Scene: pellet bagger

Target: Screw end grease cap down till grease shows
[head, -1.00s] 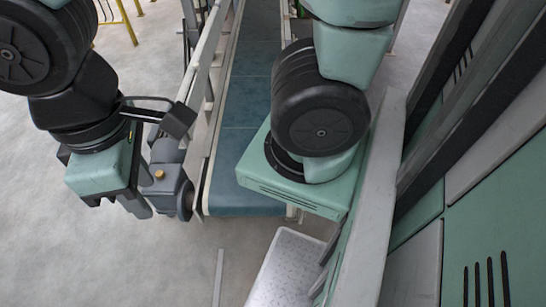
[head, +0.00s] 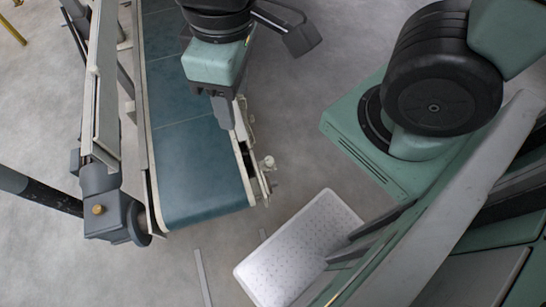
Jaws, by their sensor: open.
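My gripper (head: 224,112) points down over the right edge of the teal-blue conveyor belt, near its front end. It is open and empty; the fingers overlap in this view, so their gap is hard to see. A small pale round knob (head: 268,161), possibly the grease cap, sits on the fitting at the belt's front right corner. It is apart from the gripper, below and to its right. A brass cap (head: 98,209) sits on the grey gearbox (head: 105,190) at the belt's left end, far from the gripper. No grease is visible on either.
The conveyor belt (head: 195,150) has a pale side rail (head: 104,90) on its left. A white perforated tray or step (head: 300,245) lies to the right of the belt end. Grey floor (head: 290,110) is clear between belt and tray.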

